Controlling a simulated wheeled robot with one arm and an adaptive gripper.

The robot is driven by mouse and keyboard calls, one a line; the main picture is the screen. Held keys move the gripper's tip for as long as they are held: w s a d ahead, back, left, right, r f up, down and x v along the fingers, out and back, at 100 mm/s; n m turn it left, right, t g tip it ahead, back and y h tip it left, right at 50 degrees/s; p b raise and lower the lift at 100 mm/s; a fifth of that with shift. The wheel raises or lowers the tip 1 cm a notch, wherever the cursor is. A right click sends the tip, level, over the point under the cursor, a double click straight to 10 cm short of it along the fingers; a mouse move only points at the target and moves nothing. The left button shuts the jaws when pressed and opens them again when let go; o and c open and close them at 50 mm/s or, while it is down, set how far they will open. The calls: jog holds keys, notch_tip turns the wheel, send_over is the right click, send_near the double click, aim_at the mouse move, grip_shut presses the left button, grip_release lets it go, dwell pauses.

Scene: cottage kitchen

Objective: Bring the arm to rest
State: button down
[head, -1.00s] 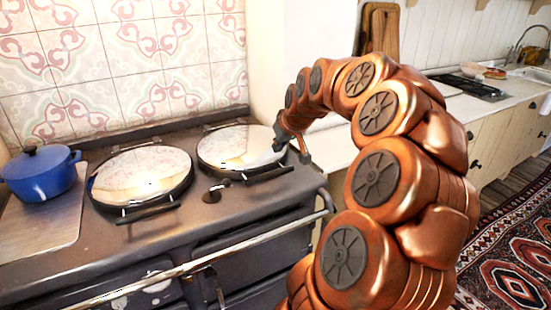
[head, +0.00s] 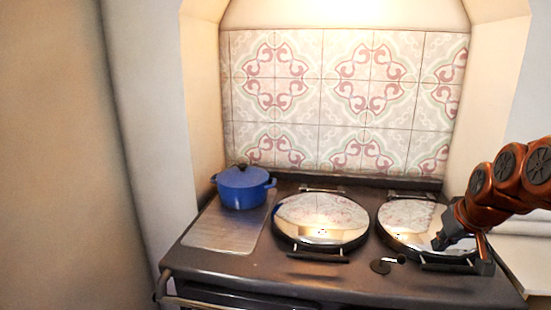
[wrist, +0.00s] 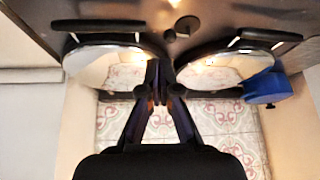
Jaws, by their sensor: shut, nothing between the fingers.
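My gripper (head: 440,243) is in the right part of the head view, over the right round lid of the range cooker (head: 330,277). Its dark fingers point down and to the left. The copper arm behind it runs out of the picture at the right edge. In the wrist view my gripper (wrist: 157,76) shows with its fingers together and nothing between them. The fingertips appear between the two lids there. I cannot tell how high they are above the cooker.
The left lid (head: 320,220) and right lid (head: 398,215) are closed, with a small dark knob (head: 380,266) in front.

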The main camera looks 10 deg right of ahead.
jog(key=s+a+f+n+g+y+p, duration=0.1)
jog(key=s+a+f+g, duration=0.2)
jog(key=a, duration=0.6)
jog(key=s+a+f+n+g+y, duration=0.1)
jog(key=s+a+f, duration=0.1)
jog(key=s+a, duration=0.6)
jog(key=s+a+f+g, duration=0.1)
jog(key=s+a+f, duration=0.1)
jog(key=s+a, duration=0.2)
jog(key=s+a+f+g+h+p, duration=0.1)
jog(key=s+a+f+g, duration=0.1)
jog(key=s, duration=0.7)
jog(key=a+f, duration=0.1)
jog(key=a, duration=0.1)
jog(key=shift+s+a+f+g, duration=0.2)
jog(key=shift+s+a+g, duration=0.1)
jog(key=shift+s, duration=0.05)
